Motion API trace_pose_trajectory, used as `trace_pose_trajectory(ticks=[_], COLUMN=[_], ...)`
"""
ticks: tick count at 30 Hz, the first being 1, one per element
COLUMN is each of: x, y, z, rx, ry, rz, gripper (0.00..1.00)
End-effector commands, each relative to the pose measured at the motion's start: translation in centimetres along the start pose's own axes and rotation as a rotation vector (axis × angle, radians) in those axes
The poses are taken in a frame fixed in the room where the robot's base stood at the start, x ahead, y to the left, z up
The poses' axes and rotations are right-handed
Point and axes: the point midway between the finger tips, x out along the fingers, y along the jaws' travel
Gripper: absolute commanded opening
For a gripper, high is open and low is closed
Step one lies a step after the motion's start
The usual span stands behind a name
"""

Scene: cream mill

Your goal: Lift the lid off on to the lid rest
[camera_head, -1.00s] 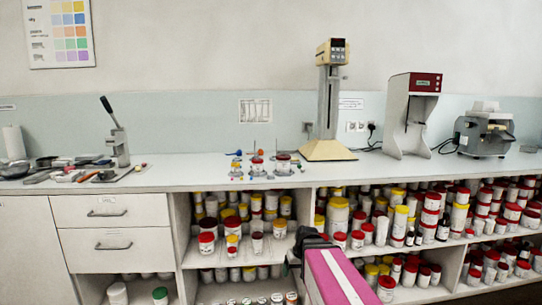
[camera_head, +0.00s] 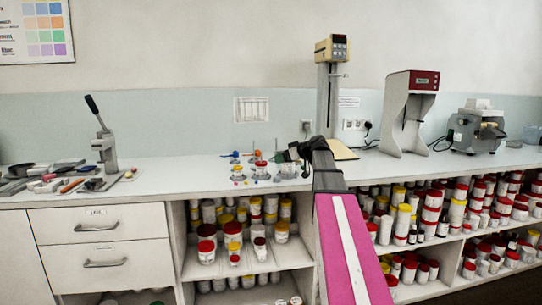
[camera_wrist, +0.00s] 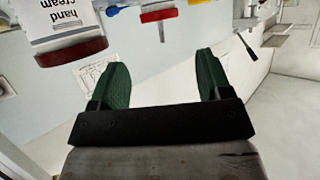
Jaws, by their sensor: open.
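My gripper (camera_wrist: 160,82) is open, with green fingertips apart and nothing between them. In the head view my gripper (camera_head: 290,154) is over the counter, near the small jars, at the end of my raised pink and black arm. The wrist view is turned over. A white jar labelled "hand cream" (camera_wrist: 65,22) shows there at upper left, with a dark red lid (camera_wrist: 72,52) on it, to the left of my fingers and apart from them. A red disc on a stem (camera_wrist: 158,15) shows at the top. I cannot tell which thing is the lid rest.
A lever press (camera_head: 104,140) and tools are at left on the counter (camera_head: 165,178).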

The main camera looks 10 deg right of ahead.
Motion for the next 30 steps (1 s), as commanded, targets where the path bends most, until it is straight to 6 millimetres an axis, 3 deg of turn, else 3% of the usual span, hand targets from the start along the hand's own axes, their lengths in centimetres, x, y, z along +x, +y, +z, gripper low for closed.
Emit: trace_pose_trajectory(ticks=[7,21,30], x=[1.4,8.9,10.6], y=[0.2,0.2,0.2], z=[-0.4,-0.4,-0.4], rx=[-0.008,-0.006,-0.006], ry=[0.008,0.006,0.006], rz=[0.000,-0.001,0.001], gripper=[0.72,0.72,0.72])
